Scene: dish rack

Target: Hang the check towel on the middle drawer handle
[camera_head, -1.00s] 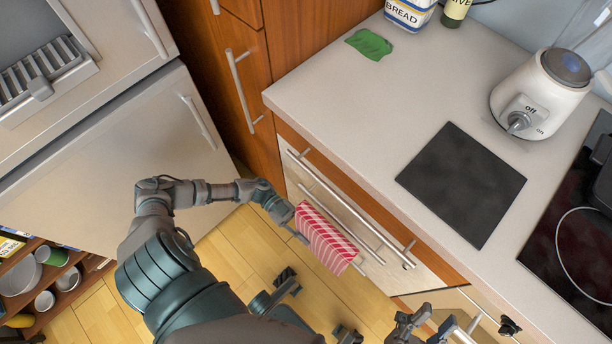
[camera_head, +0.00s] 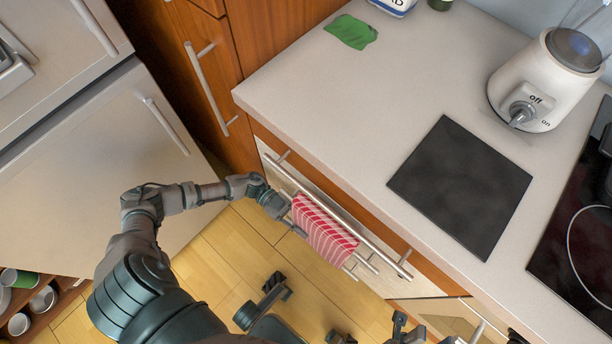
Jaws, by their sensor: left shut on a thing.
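The red and white towel (camera_head: 323,235) hangs in front of the drawers, with stripes and small checks showing. My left gripper (camera_head: 288,218) is shut on its left end. A long bar handle (camera_head: 365,237) runs along the drawer front just beside the towel's upper edge. A second, lower handle (camera_head: 361,264) comes out from behind the towel's right side. I cannot tell whether the towel lies over a bar or only in front of it. My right gripper (camera_head: 405,332) is cut off at the bottom edge, apart from the towel, and its jaws are unclear.
The countertop (camera_head: 330,110) overhangs the drawers and carries a green cloth (camera_head: 352,32), a dark board (camera_head: 462,187) and a white blender (camera_head: 545,85). A tall wooden cabinet with a handle (camera_head: 208,85) stands left of the drawers. Wooden floor (camera_head: 235,240) lies open below.

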